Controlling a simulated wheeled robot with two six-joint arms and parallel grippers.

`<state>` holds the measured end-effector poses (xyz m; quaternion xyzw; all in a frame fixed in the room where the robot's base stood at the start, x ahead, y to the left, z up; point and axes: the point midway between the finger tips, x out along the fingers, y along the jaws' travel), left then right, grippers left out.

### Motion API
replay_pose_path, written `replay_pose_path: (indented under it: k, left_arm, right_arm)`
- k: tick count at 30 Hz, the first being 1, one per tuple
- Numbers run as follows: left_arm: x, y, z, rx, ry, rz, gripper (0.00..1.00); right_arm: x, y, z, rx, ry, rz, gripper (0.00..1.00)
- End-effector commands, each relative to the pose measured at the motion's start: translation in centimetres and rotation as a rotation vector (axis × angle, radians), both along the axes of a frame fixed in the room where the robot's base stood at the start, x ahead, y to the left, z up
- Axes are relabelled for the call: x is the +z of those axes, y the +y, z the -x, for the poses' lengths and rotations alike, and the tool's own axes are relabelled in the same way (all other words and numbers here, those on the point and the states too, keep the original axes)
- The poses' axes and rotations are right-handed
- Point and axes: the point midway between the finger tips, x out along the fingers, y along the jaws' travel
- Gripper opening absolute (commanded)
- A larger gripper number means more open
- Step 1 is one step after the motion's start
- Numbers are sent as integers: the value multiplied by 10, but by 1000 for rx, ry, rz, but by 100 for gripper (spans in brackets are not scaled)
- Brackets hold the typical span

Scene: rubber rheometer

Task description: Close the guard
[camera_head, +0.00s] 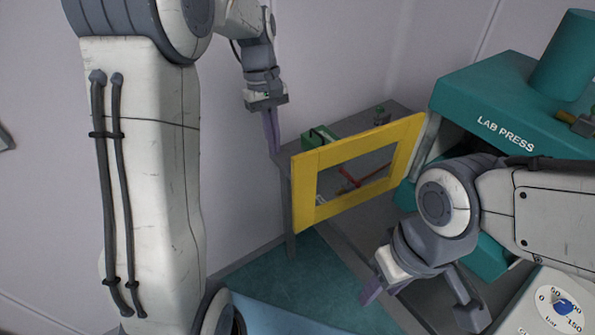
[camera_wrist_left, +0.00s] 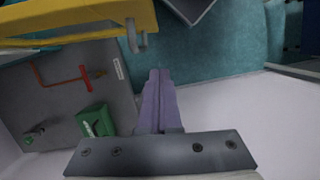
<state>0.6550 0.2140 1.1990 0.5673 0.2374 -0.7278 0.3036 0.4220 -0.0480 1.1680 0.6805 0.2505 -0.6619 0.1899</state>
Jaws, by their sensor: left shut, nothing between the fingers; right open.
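The guard is a yellow frame (camera_head: 308,192) with an open window, standing out from the left side of the teal lab press (camera_head: 478,105) in the head view. Part of the guard (camera_wrist_left: 90,20) also crosses the top left of the left wrist view. My left gripper (camera_head: 272,150) is shut and empty, pointing down just left of the guard's free end. In the left wrist view its closed fingers (camera_wrist_left: 158,90) are close to that end, with a small gap visible. My right gripper (camera_head: 415,305) is open and empty, low in front of the press.
A grey bench (camera_head: 350,235) stands behind and below the guard, carrying a green box (camera_head: 318,138) and a red bar (camera_head: 348,175). A dial panel (camera_head: 560,305) is at the lower right. A wall lies behind my left gripper. Teal floor shows below the guard.

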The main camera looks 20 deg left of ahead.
Motion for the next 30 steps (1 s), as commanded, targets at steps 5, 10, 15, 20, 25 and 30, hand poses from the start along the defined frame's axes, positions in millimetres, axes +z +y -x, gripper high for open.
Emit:
replay_pose_path:
  k: [5,10,15,20,25,30]
  left_arm:
    - [-8,-3,1,0,3,1,0]
    - [-35,-12,5,-8,7,1,0]
    - [-71,-20,12,-9,7,2,0]
    - [-94,-27,20,-11,4,0,0]
    - [-93,-43,37,-9,1,0,0]
    - [-95,-49,44,-7,0,0,0]
  right_arm:
    - [3,0,0,0,0,0,47]
    - [9,0,0,0,0,0,47]
    - [17,0,0,-1,0,0,47]
    - [27,0,0,0,0,0,47]
    - [37,0,0,3,0,0,47]
    - [39,0,0,4,0,0,47]
